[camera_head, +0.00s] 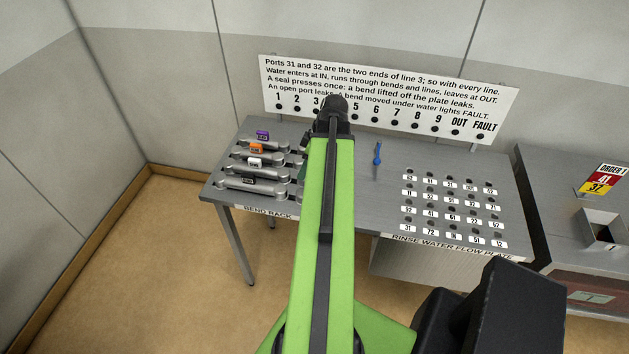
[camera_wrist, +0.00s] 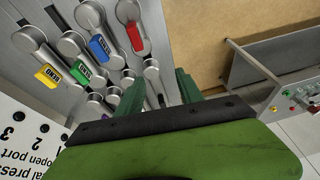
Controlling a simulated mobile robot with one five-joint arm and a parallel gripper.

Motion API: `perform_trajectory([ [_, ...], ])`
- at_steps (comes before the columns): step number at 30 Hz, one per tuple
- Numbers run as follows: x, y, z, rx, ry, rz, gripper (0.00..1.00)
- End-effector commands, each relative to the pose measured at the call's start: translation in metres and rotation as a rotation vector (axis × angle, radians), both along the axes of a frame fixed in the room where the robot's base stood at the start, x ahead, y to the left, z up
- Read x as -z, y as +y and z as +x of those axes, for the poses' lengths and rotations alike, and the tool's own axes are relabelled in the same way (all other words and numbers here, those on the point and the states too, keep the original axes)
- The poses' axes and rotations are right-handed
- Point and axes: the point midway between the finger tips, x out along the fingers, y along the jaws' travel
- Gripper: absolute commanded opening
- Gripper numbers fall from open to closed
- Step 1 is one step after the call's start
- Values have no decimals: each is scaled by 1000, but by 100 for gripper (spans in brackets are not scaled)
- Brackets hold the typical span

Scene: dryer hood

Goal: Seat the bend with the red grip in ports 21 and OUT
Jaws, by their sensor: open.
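The bend with the red grip (camera_wrist: 134,37) lies on the rack in the wrist view, a grey tube with rounded ends. My gripper (camera_wrist: 158,82) is open and empty. Its two green fingers straddle the area by the lower end of this bend, apart from the grip; I cannot tell the height gap. In the head view my arm hides the red-grip bend and most of the gripper. The flow plate (camera_head: 394,200) at right has rows of labelled ports. Small labels in its back row seem to read 21 (camera_head: 451,184) and OUT (camera_head: 470,188).
Bends with blue (camera_wrist: 100,48), green (camera_wrist: 81,72) and yellow (camera_wrist: 48,77) grips lie beside the red one. Others with purple, orange, white and black grips lie on the bend rack (camera_head: 222,190). A blue item (camera_head: 377,153) stands mid-table. A sign (camera_head: 400,95) backs the table.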

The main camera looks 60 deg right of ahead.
Motion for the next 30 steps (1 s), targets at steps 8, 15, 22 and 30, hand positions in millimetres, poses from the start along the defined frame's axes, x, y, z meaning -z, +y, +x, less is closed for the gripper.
perform_trajectory([
  [8, -36, -48, -71, -27, -77, -50, 44],
  [15, -18, -47, -67, -30, -76, -51, 44],
  [22, 30, -42, -51, -29, -76, -52, 44],
  [30, 80, -36, -30, -29, -75, -51, 44],
])
